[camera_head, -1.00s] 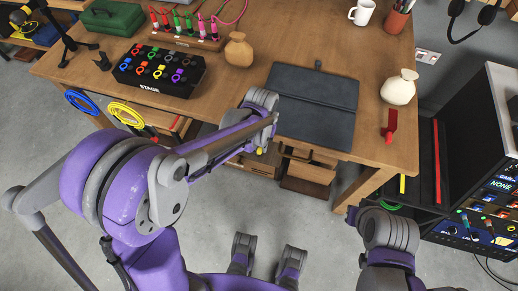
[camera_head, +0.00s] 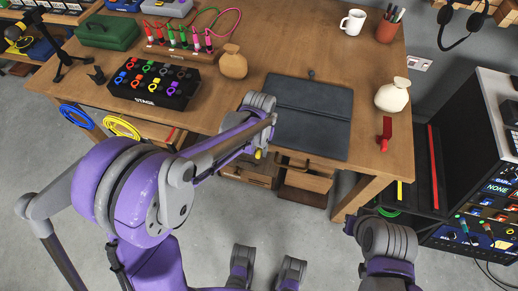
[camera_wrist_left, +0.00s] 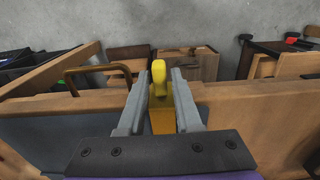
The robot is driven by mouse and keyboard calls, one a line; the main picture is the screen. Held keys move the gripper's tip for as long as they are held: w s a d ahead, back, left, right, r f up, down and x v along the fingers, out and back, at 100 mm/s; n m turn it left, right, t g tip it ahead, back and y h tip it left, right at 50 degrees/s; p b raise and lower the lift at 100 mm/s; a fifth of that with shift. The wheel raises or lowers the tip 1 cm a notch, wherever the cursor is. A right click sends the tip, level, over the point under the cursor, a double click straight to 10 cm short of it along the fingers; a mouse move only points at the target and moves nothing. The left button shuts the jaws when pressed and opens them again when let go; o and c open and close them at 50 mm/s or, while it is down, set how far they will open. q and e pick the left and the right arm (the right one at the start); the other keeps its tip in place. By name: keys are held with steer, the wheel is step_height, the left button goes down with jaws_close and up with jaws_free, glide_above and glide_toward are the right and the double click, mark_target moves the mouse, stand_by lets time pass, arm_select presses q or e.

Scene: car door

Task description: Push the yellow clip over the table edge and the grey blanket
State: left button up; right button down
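The yellow clip (camera_wrist_left: 159,92) stands between the two fingers of my left gripper (camera_wrist_left: 163,75) in the left wrist view, which appear to be shut on it. It is at the table's front edge. In the head view only a small yellow bit of the clip (camera_head: 258,154) shows below my left wrist, and the fingers are mostly hidden. The dark grey blanket (camera_head: 309,118) lies flat on the table, just right of my left wrist. Its grey surface also shows in the left wrist view (camera_wrist_left: 52,140). My right arm is low at the right, its fingers not visible.
The wooden table (camera_head: 372,150) carries a red clip (camera_head: 385,133), two pale vases and a black STAGE box (camera_head: 153,87). A black equipment rack (camera_head: 470,170) stands at the right.

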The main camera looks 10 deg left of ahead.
arm_select(q)
steer(key=shift+o, duration=1.2)
steer(key=shift+r, duration=0.1)
step_height(320, 180, up, 11)
steer(key=p, duration=0.1)
steer(key=shift+f, duration=0.2)
steer(key=shift+s, duration=0.1)
steer(key=s+a+r+t+p, duration=0.2)
steer(key=s+a+r+p, duration=0.1)
steer(key=s, duration=0.5)
steer(key=s+a+r+t+p, duration=0.3)
steer(key=s+p, duration=0.1)
steer(key=s, duration=0.4)
steer(key=shift+s+a+r, duration=0.25)
steer(key=shift+a+r, duration=0.05)
steer(key=shift+a, duration=0.05)
